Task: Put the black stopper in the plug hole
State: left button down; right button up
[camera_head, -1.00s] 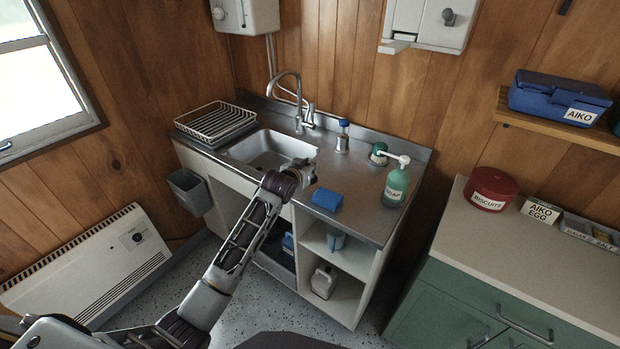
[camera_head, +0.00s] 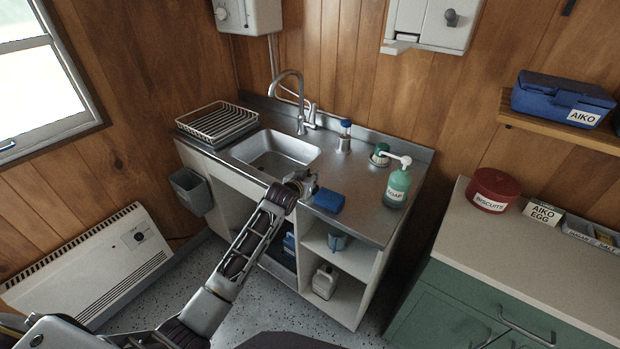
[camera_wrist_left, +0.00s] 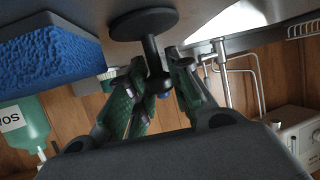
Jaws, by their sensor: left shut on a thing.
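The black stopper (camera_wrist_left: 143,25) shows in the left wrist view, a flat disc on a thin stem with a knob. My left gripper (camera_wrist_left: 155,88) is shut on its stem and knob, with the disc just clear of the fingers. This view is upside down, and the disc is close to the counter; I cannot tell if they touch. In the head view my left gripper (camera_head: 303,185) is at the counter's front edge, between the sink basin (camera_head: 276,153) and the blue sponge (camera_head: 329,202); the stopper is hidden there. My right gripper is not in view.
The tap (camera_head: 299,105) arches over the back of the sink. A dish rack (camera_head: 217,123) stands to its left. The soap bottle (camera_head: 397,185), a green-topped item (camera_head: 380,153) and a blue-topped item (camera_head: 344,137) stand to its right. The counter's middle is mostly clear.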

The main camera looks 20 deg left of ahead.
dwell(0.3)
pick_arm(q)
jog(key=c, duration=1.3)
grip_release()
jog(key=shift+s+r, duration=0.1)
jog(key=v, duration=1.1)
jog(key=shift+s, duration=0.35)
jog(key=shift+r, duration=0.1)
